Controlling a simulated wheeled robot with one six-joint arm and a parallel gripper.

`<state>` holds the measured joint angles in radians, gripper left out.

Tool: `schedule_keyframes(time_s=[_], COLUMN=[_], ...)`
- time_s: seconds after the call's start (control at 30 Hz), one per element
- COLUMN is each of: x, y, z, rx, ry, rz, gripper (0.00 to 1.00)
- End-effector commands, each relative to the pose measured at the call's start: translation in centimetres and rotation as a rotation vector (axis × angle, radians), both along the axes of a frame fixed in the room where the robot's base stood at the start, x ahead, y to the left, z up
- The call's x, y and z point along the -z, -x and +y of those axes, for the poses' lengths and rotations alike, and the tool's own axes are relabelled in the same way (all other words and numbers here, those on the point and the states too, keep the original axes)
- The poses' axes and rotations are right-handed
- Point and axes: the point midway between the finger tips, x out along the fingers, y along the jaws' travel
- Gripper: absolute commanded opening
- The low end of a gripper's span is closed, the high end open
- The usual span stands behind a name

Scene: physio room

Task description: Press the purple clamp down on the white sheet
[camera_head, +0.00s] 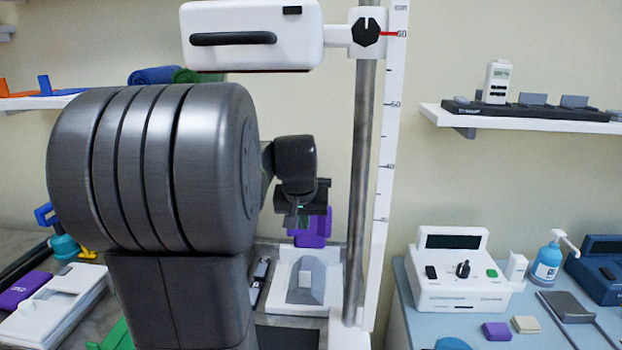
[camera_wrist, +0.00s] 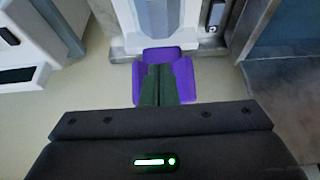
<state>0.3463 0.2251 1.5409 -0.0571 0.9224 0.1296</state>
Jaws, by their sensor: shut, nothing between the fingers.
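The purple clamp (camera_head: 313,231) shows in the head view directly below and behind my gripper (camera_head: 300,216), near the column of the upright stand. In the wrist view the purple clamp (camera_wrist: 182,70) is at the upper centre, and the fingers of my gripper (camera_wrist: 165,72) cover its middle. The fingers are shut together with nothing between them. Whether they touch the clamp I cannot tell. I cannot make out a separate white sheet; a white base (camera_head: 327,262) with a grey block lies beside the clamp.
A metal column (camera_head: 361,160) with a ruler stands just right of my gripper, and a white device head (camera_head: 250,38) hangs above. At the right a blue table holds a white control box (camera_head: 460,290) and a pump bottle (camera_head: 547,262). A purple pad (camera_head: 22,290) lies at the left.

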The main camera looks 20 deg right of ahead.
Motion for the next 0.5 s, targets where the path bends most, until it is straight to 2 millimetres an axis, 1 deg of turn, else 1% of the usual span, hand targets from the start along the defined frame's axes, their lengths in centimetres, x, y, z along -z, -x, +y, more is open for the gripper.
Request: schedule_keyframes(time_s=[0.03, 0.2, 0.33, 0.4, 0.5], x=[-1.9, -7.0, -9.9, -11.0, -11.8], y=[-1.8, -7.0, -9.8, -10.8, -11.6], z=[-0.8, -3.2, -4.5, -5.0, -5.4], rx=[0.001, 0.004, 0.006, 0.007, 0.008], ry=[0.012, 0.049, 0.071, 0.080, 0.086], rz=[-0.025, -0.103, -0.151, -0.168, -0.182], gripper=[0.00, 0.00, 0.00, 0.00, 0.00])
